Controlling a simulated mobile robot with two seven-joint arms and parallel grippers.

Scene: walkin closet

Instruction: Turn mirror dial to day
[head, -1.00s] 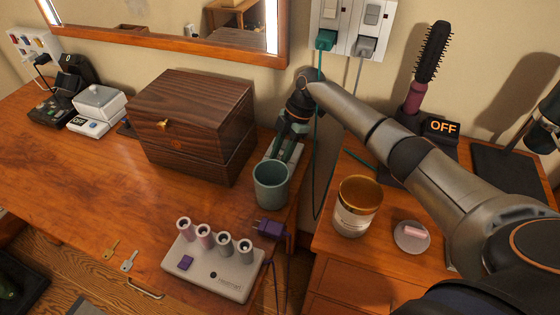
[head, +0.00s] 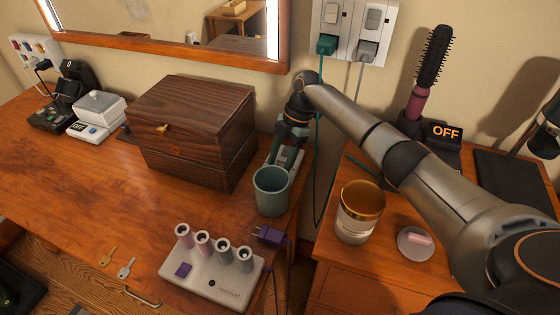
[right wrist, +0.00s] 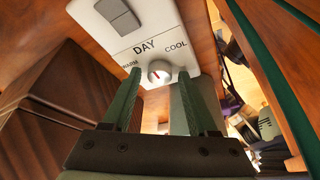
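My right gripper (head: 284,160) is open, pointing down at the panel between the wooden box and the cup. In the right wrist view its green fingers stand either side of the knob, apparently not touching it. My left gripper is out of view.
A dark wooden box (head: 190,125) stands left of my right gripper, and a teal cup (head: 271,190) stands close in front. A roller heater (head: 213,275) lies nearer. A teal cord (head: 317,170) hangs close to the right. The mirror (head: 200,25) is on the wall behind.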

